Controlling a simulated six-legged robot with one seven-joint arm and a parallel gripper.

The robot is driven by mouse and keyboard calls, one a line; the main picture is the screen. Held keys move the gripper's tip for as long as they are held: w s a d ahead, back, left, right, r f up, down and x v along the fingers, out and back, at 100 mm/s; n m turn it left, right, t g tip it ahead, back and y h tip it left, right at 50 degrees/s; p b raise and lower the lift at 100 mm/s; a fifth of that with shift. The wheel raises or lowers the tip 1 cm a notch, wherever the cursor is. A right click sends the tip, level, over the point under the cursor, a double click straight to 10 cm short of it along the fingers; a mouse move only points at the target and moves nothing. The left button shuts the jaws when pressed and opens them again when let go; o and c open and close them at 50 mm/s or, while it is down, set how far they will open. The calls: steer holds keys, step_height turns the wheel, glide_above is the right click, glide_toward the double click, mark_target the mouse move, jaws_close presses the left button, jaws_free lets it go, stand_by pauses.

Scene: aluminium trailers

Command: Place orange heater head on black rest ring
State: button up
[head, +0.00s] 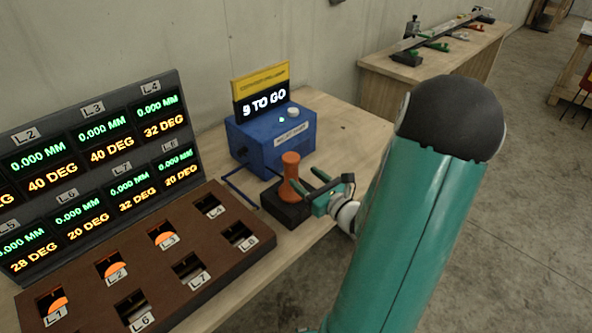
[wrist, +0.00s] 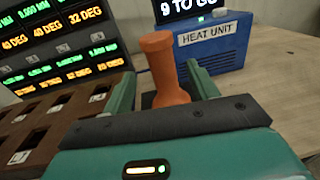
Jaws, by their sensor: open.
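The orange heater head (head: 291,172) stands upright on a black block (head: 284,206) in front of the blue heat unit. It also shows upright in the wrist view (wrist: 165,75). My gripper (head: 307,186) is open, with its teal fingers on either side of the orange head. In the wrist view my gripper (wrist: 163,88) has one finger left and one right of the head, with a gap visible at least on the right. The black rest ring cannot be made out apart from the black block; the head's base is partly hidden by my gripper in the wrist view.
The blue heat unit (head: 270,140) with a "9 TO GO" sign stands behind. A brown rack (head: 150,260) with labelled openings, some glowing orange, and a display panel (head: 95,165) stand left. The table right of the heat unit is clear. Another bench (head: 430,65) stands farther back.

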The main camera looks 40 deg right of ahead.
steer(key=s, duration=0.5)
steer(key=w+a+r+n+g+y, duration=0.15)
steer(key=a+n+g+y, duration=0.4)
steer(key=a+n, duration=0.7)
steer(key=a+r+n+g+y, duration=0.3)
steer(key=a+n+g+y, duration=0.35)
steer(key=a, duration=0.85)
steer(key=s+a+r+n+h, duration=0.1)
steer(key=s+r+n+h, duration=0.2)
steer(key=n, duration=0.6)
steer(key=s+a+r+n+h, duration=0.2)
steer(key=r+n+h, duration=0.4)
steer(key=n, duration=0.3)
steer(key=shift+s+h, duration=0.45)
steer(key=shift+h, duration=0.25)
steer(key=shift+d, duration=0.15)
